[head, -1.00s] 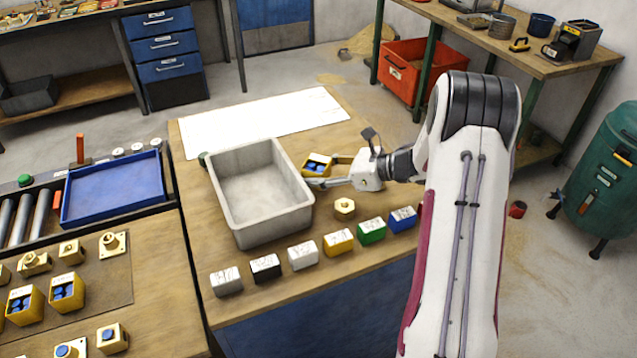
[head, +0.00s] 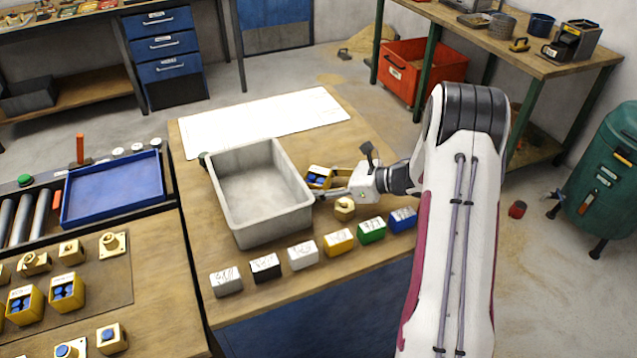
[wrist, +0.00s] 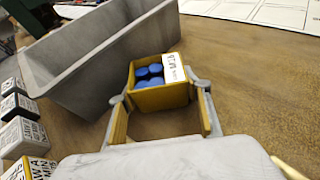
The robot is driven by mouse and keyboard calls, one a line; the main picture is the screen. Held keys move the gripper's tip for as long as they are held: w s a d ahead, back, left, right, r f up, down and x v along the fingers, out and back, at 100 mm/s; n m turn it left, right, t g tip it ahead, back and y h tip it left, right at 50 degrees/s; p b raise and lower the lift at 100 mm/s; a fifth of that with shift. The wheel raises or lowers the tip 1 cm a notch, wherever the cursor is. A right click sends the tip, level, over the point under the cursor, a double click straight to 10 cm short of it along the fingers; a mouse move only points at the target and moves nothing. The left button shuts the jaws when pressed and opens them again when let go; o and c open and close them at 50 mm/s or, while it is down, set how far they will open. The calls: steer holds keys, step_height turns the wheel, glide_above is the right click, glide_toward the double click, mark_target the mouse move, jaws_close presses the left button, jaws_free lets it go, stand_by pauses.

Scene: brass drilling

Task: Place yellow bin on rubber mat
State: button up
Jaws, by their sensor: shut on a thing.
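A small yellow bin (head: 319,177) with blue pieces inside and a white label stands just right of the large grey tub (head: 222,231). In the wrist view the bin (wrist: 161,97) is between the fingertips of my gripper (wrist: 160,103), which is shut on it. The bin is upright; whether it touches the bench is hard to tell. A flat brown mat (head: 118,290) lies on the left bench, with two more yellow bins (head: 67,291) and brass parts on it. I take it as the rubber mat.
The grey tub's wall is close beside my gripper. A brass nut (head: 344,206) and a row of several labelled blocks (head: 338,242) stand in front. A white sheet (head: 262,122) lies behind. A blue tray (head: 112,188) sits above the left bench.

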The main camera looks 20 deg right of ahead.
steer(key=o, duration=1.2)
steer(key=shift+c, duration=0.2)
steer(key=shift+r, duration=0.1)
steer(key=shift+s+d+r, duration=0.2)
steer(key=shift+s+d, duration=0.15)
steer(key=shift+d, duration=0.05)
steer(key=v, duration=1.1)
